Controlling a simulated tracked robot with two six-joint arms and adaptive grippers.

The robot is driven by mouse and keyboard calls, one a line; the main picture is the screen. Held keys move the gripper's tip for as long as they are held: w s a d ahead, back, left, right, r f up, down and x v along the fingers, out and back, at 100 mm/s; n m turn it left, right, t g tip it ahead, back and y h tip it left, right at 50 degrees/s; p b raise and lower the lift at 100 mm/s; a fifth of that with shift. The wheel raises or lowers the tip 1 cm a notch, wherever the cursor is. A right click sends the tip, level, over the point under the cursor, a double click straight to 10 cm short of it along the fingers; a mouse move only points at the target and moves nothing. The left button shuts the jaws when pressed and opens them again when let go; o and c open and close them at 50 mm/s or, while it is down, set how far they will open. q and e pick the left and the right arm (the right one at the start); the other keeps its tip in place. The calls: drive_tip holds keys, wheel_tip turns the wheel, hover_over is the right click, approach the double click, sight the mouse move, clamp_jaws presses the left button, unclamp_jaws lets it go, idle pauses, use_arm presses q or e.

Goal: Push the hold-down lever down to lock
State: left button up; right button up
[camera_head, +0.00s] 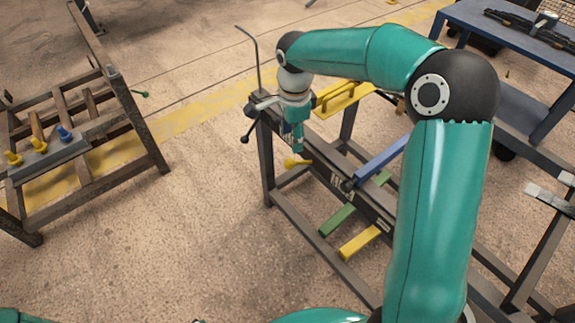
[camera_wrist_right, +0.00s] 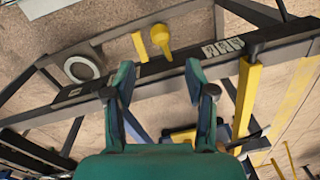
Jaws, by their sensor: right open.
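The dark metal spring rack (camera_head: 340,178) stands in the middle of the head view. A thin lever with a black ball knob (camera_head: 245,139) sticks out at its left end; I cannot tell for sure that this is the hold-down lever. A yellow knob (camera_head: 297,162) projects from the rack's front side and also shows in the wrist view (camera_wrist_right: 161,38). My right gripper (camera_head: 297,143) points down over the rack's left part, close to the yellow knob. In the wrist view its two fingers (camera_wrist_right: 158,80) are spread, with nothing between them. My left gripper is out of sight.
A blue bar (camera_head: 384,160), green bars and a yellow bar (camera_head: 359,242) cross the rack. A yellow tray-like part (camera_head: 343,97) sits behind. Another rack (camera_head: 80,150) stands left, a blue table (camera_head: 510,35) at upper right. The floor between the racks is clear.

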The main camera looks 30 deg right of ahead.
sight(291, 160)
drive_tip(key=f, duration=1.1)
drive_tip(key=shift+w+f, duration=0.25)
drive_tip(key=shift+f, duration=0.15)
drive_tip(key=shift+c, duration=0.2)
clamp_jaws()
